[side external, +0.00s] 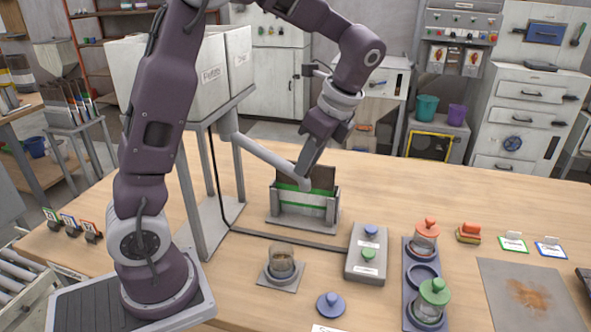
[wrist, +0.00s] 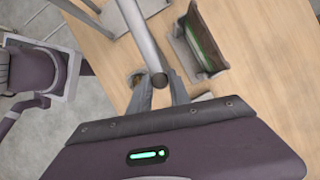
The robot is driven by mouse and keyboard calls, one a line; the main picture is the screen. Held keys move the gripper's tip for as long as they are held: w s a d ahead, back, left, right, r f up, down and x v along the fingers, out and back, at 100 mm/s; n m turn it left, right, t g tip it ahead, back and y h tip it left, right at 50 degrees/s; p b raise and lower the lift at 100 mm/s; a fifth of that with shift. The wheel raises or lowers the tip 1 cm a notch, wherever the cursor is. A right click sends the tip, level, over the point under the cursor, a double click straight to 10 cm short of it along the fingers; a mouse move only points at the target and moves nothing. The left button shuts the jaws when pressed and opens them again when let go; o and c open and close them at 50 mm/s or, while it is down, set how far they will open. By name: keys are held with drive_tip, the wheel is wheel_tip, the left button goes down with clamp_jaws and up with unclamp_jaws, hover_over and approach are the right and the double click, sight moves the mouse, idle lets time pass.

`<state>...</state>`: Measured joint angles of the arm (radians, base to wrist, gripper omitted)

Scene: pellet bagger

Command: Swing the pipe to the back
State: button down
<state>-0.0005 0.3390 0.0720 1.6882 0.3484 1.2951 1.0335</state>
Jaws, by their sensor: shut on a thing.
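My gripper (side external: 304,178) is at this lower end, shut on the pipe. In the wrist view, the pipe (wrist: 141,35) comes down from the top, and its round end lies between the two fingers of my gripper (wrist: 160,90). A brown bag with a green band (side external: 322,178) stands in the grey metal holder (side external: 303,221) just below. The bag (wrist: 200,38) also shows right of the pipe in the wrist view. The fingertips are partly hidden in the side view.
The white hoppers (side external: 211,75) stand on a grey frame at left. In front are a cup on a scale (side external: 281,262), a button box (side external: 367,255), a blue knobbed lid (side external: 330,304) and a rack of jars (side external: 407,290). The table behind the holder is clear.

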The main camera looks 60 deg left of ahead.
drive_tip(key=w+a+n+g+h, duration=0.2)
drive_tip(key=w+a+n, duration=0.5)
drive_tip(key=a, duration=0.4)
drive_tip(key=shift+a+n+h, duration=0.3)
drive_tip(key=shift+a+n, duration=0.1)
drive_tip(key=shift+n, duration=0.4)
drive_tip(key=c, duration=1.2)
unclamp_jaws()
drive_tip(key=shift+a, duration=0.1)
drive_tip(key=shift+c, duration=0.2)
